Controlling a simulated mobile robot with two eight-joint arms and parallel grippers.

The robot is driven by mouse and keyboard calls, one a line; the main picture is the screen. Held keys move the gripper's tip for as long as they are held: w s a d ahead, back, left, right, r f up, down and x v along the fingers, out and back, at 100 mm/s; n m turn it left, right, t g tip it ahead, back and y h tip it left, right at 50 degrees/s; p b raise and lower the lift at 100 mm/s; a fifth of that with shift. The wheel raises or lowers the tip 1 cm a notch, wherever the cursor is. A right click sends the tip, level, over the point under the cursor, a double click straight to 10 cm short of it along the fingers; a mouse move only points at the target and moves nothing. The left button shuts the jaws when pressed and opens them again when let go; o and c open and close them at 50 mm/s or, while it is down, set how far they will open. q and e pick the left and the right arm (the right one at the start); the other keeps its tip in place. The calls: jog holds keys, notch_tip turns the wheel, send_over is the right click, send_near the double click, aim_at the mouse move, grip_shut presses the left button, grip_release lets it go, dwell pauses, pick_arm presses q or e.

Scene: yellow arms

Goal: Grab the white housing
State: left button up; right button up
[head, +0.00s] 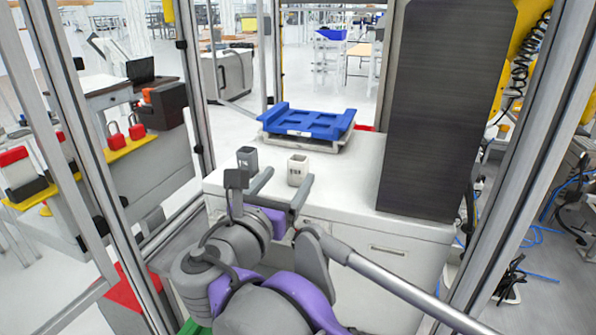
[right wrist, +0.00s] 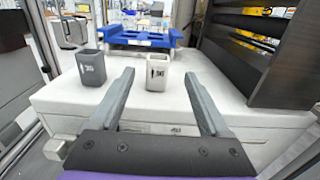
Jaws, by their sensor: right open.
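The white housing (head: 298,171) is a small, open-topped, cup-like part with dark marks on its front. It stands upright on the white cabinet top (head: 350,190). My right gripper (head: 288,176) is open and empty, at the cabinet's near edge. In the right wrist view, the white housing (right wrist: 157,75) shows between the two fingers of the right gripper (right wrist: 160,73), ahead of them. I see no finger touching it. A similar dark grey housing (head: 247,159) stands upright to its left, outside the left finger. My left gripper is not in view.
A blue tray (head: 310,122) lies on a pale base at the back of the cabinet top. A tall dark panel (head: 445,110) stands on the right. Metal frame posts (head: 190,75) rise on both sides. The cabinet top right of the white housing is clear.

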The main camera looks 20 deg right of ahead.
aim_at(295, 168)
jog(key=x, duration=0.6)
jog(key=shift+w+f, duration=0.15)
jog(key=shift+f, duration=0.15)
jog(key=shift+a, duration=0.1)
grip_shut()
